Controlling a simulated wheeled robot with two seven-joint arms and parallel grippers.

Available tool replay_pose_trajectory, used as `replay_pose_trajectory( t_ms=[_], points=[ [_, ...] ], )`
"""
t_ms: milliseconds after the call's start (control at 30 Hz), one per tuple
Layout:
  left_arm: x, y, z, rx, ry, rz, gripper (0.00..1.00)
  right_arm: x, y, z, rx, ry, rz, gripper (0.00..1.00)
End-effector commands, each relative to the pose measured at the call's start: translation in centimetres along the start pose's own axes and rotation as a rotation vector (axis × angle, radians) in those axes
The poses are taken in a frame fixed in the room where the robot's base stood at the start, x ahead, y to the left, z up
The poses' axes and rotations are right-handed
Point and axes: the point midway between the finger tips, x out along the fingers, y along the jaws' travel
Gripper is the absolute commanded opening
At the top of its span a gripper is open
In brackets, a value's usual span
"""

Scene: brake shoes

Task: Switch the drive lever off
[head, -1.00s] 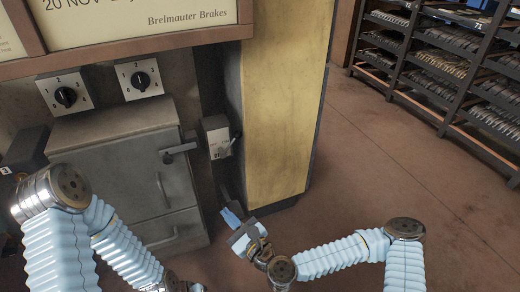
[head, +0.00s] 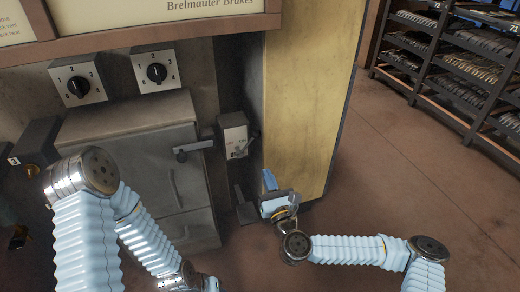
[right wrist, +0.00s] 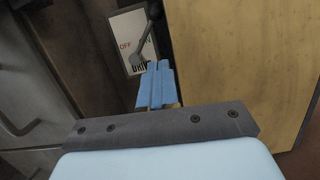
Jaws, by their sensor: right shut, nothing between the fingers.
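The drive lever (right wrist: 146,35) is a dark handle in front of a white plate (right wrist: 127,30) with red "OFF" on its left and "DRIVE" below. It partly covers the "ON" lettering. In the head view the lever's grey box (head: 233,128) is on the machine wall, between the grey cabinet and the yellow panel. My right gripper (head: 268,180) is below and right of the box, apart from it. In the right wrist view its blue fingers (right wrist: 155,72) are shut and empty, their tips just under the lever; contact cannot be told. My left gripper is out of view.
The grey cabinet (head: 150,160) has a protruding latch (head: 192,150) left of the lever box. Two rotary dials (head: 78,85) (head: 155,72) are above it. The yellow panel (head: 305,100) stands close to my right gripper. Shelves (head: 460,70) are far right, with open floor before them.

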Motion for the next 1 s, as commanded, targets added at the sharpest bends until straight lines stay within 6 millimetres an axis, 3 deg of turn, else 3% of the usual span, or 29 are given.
replay_pose_trajectory(
  t_ms=[267,400,600,1000],
  points=[
    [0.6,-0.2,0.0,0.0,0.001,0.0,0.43,6.0,0.0,-0.1,-0.002,0.0,0.0,0.0],
    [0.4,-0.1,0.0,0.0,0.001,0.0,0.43,7.5,0.0,1.7,-0.001,-0.002,0.0,0.0],
    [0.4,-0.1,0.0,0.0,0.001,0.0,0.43,8.5,0.0,2.7,0.0,0.0,0.0,0.0],
    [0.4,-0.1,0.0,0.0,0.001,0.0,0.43,8.6,0.0,2.8,-0.001,0.001,0.001,0.0]
  ],
)
